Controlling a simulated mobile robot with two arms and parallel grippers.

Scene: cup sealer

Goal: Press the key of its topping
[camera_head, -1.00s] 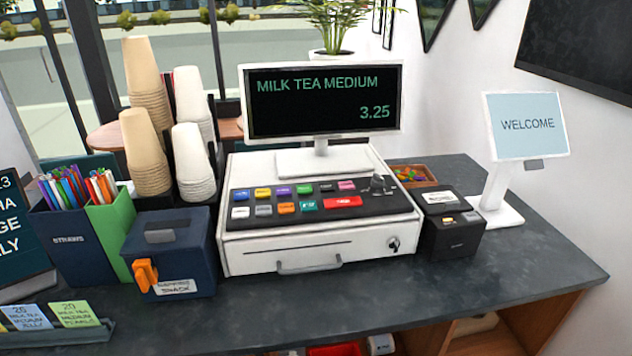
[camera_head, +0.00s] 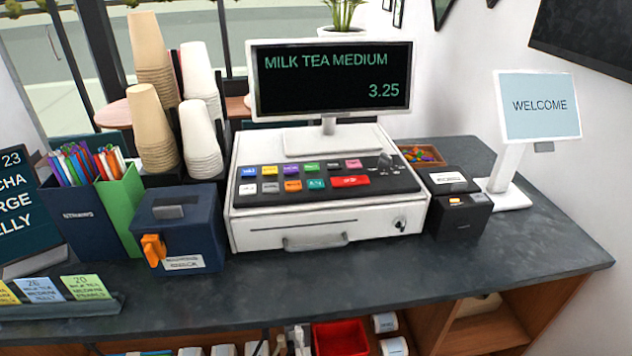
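The register (camera_head: 330,220) stands on the counter, with a dark key panel (camera_head: 400,180) of coloured keys in two rows. The back row runs from a blue key (camera_head: 248,171) to a pink key (camera_head: 352,163). The front row ends in a wide red key (camera_head: 350,181). The key labels are too small to read. The screen (camera_head: 330,80) reads MILK TEA MEDIUM, 3.25. A dark sign (camera_head: 22,205) at left, cut by the frame, shows "23", "CHA", "RGE", "ELLY". Neither gripper is in view.
Order cards stand at front left; the green card (camera_head: 86,287) reads 20 milk tea medium pearls. A blue box (camera_head: 180,235), straw holders (camera_head: 75,225) and cup stacks (camera_head: 200,140) stand left of the register. A small black printer (camera_head: 460,215) and a WELCOME display (camera_head: 540,105) stand right.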

